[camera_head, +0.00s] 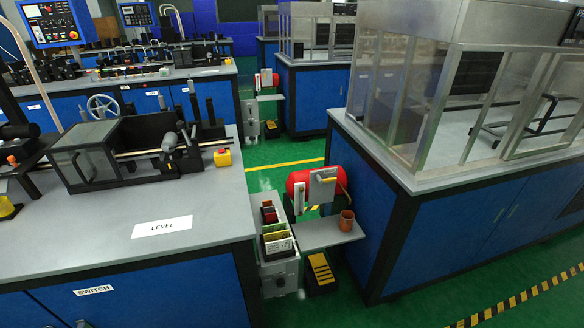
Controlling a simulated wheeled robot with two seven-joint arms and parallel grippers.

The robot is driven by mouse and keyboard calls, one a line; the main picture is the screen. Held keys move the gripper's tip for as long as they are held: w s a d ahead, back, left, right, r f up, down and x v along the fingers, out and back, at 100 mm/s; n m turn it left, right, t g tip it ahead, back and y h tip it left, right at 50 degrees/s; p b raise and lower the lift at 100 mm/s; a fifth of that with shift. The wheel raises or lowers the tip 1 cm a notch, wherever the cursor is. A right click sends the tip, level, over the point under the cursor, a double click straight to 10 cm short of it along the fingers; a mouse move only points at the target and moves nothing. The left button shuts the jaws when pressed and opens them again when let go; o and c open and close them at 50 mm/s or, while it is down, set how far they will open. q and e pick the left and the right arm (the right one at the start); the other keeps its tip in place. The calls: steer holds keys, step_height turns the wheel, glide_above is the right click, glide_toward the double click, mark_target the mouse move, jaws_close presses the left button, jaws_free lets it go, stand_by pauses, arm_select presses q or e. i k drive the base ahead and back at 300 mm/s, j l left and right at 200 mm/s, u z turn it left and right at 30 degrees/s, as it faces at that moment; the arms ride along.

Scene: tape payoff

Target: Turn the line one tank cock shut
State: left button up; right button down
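A red tank (301,184) lies on its side in the gap between the two blue-fronted benches. A grey plate (321,190) stands at its front, and a small yellow lever-like part (328,180) shows on the plate's upper half. I cannot tell whether this part is the cock or how it is turned. A second, smaller-looking red tank (266,79) stands farther back in the same aisle. No line number is readable on either tank. Neither of my grippers is in view.
A grey shelf (322,236) with a brown cup (346,221) juts out before the near tank.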

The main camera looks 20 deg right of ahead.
mark_target(320, 181)
steer(key=i+l+z, duration=0.1)
steer(key=z, duration=0.35)
steer(key=i+l+z, duration=0.1)
steer(key=z, duration=0.4)
steer(key=i+l+z, duration=0.1)
steer(key=z, duration=0.35)
steer(key=i+z, duration=0.1)
steer(key=z, duration=0.35)
steer(key=i, duration=0.2)
